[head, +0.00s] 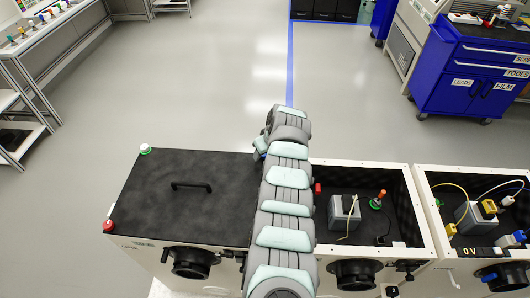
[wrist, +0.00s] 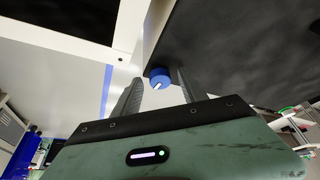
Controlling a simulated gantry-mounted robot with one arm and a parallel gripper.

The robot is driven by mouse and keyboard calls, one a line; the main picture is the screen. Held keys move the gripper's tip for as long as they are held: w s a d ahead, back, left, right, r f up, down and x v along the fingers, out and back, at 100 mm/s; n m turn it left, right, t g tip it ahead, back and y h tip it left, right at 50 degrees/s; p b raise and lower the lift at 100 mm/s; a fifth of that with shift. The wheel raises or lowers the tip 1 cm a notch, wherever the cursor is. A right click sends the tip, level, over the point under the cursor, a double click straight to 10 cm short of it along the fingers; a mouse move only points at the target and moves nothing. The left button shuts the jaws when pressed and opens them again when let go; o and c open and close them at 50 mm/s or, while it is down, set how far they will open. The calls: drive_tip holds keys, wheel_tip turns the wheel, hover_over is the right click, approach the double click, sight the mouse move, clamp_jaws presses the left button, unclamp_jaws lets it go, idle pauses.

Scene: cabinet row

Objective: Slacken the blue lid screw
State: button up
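The blue lid screw (wrist: 159,77) has a round blue head with a white pointer mark and sits at a corner of the black lid (head: 180,200). My gripper (wrist: 158,78) is open, with one finger on each side of the screw head and a gap showing on both sides. I cannot tell how deep the head lies between the fingertips. In the head view my arm covers the lid's right edge, and the gripper is at its far right corner, mostly hidden. A green screw (head: 145,149) and a red screw (head: 108,225) sit at the lid's left corners.
A black handle (head: 191,186) stands up from the lid. To the right is an open compartment with a grey box (head: 344,211) and an orange-topped part (head: 379,198), then another with cables (head: 480,215). The floor behind the cabinets is clear.

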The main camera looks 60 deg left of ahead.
drive_tip(key=shift+r, duration=0.1)
drive_tip(key=p+v, duration=0.1)
drive_tip(key=v, duration=0.9)
drive_tip(key=shift+r+p, duration=0.35)
drive_tip(key=shift+p, duration=0.05)
drive_tip(key=shift+d, duration=0.1)
